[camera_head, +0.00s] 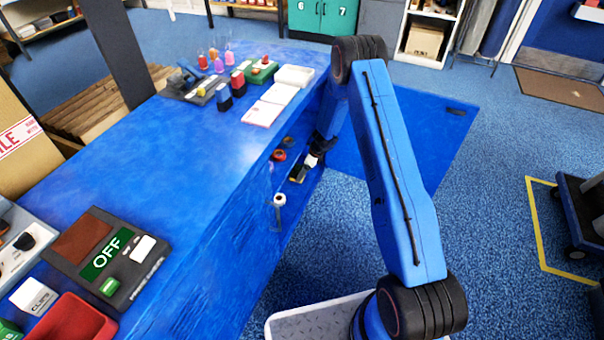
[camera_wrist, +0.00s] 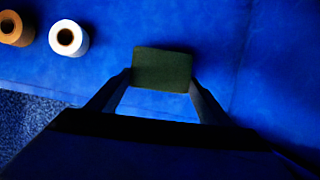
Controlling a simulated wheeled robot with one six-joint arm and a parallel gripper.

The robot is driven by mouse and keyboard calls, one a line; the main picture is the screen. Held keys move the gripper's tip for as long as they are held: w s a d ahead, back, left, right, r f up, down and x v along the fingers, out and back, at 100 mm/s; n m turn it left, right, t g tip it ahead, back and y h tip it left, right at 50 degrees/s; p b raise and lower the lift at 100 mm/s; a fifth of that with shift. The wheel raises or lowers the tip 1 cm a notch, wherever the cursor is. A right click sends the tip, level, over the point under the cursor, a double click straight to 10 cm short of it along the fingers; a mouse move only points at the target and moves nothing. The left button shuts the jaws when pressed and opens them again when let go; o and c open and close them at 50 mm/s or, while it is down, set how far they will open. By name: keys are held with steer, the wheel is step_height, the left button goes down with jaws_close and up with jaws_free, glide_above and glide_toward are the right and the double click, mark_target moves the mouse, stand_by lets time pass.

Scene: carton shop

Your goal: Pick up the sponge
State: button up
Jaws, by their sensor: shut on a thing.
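The sponge (camera_wrist: 163,66) shows in the wrist view as a dark green block. It lies between the two fingertips of my gripper (camera_wrist: 160,82), which is shut on its sides. Blue surface shows around it, and I cannot tell whether the sponge touches that surface. In the head view my gripper (camera_head: 312,157) reaches into the open side of the blue bench (camera_head: 190,150). A small dark and yellowish thing shows at its tip, partly hidden.
A white roll (camera_wrist: 68,38) and a brown roll (camera_wrist: 14,28) stand left of the sponge in the wrist view. An open blue door panel (camera_head: 430,135) stands right of my arm. The bench top's middle is clear. An OFF-marked device (camera_head: 105,255) sits at its near end.

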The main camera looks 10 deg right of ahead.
steer(key=s+d, duration=0.9)
steer(key=d, duration=0.6)
steer(key=shift+s, duration=0.2)
steer(key=shift+f, duration=0.1)
